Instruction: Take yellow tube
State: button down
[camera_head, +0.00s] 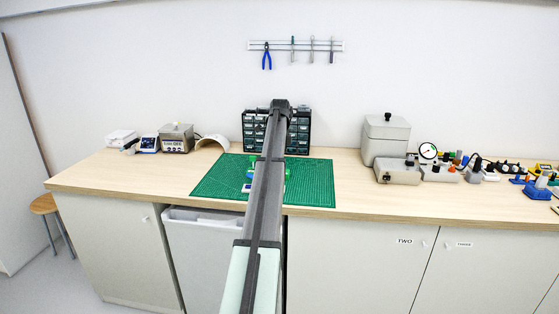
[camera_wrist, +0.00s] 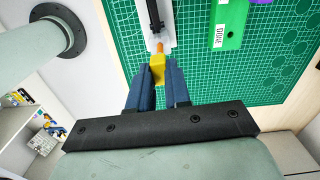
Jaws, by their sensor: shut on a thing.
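My gripper shows in the wrist view (camera_wrist: 159,82), with its two blue fingers shut on the yellow tube (camera_wrist: 158,68). The yellow tube sits between the fingertips, with a small orange tip at its far end, close to a white piece with a dark bar (camera_wrist: 158,30). I cannot tell whether the orange tip touches the white piece. The green cutting mat (camera_wrist: 105,22) lies beneath. In the head view the mat (camera_head: 315,183) is partly behind my arm, which hides the gripper and the yellow tube.
A green labelled block (camera_wrist: 231,25) lies on the mat, right of the gripper in the wrist view. A drawer cabinet (camera_head: 303,131) stands behind the mat. Instruments and small parts crowd the bench's right side, with a grey box (camera_head: 386,140). The mat's right part is clear.

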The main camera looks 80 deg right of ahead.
jog(key=shift+r, duration=0.85)
jog(key=shift+r, duration=2.35)
